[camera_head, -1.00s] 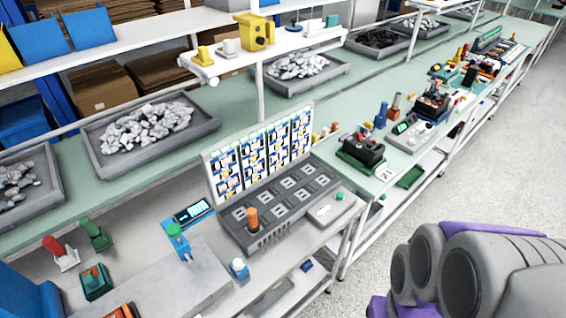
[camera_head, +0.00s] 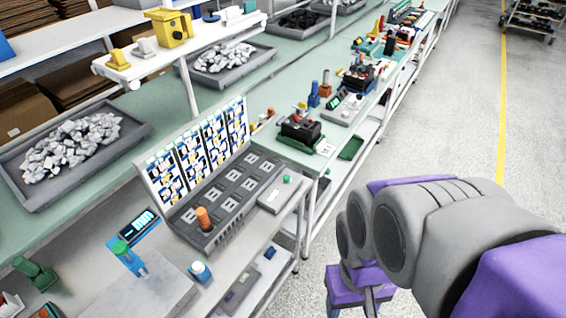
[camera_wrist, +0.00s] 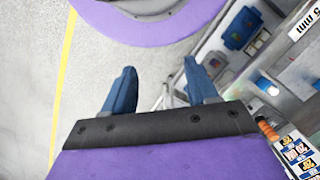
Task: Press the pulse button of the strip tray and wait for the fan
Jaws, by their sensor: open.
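The grey strip tray (camera_head: 215,208) lies on the bench with a row of slots and an upright panel of picture cards (camera_head: 195,150) behind it. An orange knob (camera_head: 204,218) stands at its near left end. A small grey box with a green button (camera_head: 287,179) sits at its right end. I cannot tell which is the pulse button, and I cannot make out a fan. My gripper (camera_wrist: 160,78) is open and empty, its blue fingers apart, off the bench's front side. The orange knob also shows at the right of the wrist view (camera_wrist: 267,130).
A lower shelf (camera_head: 250,285) holds small items below the bench. The floor (camera_head: 440,130) to the right is clear.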

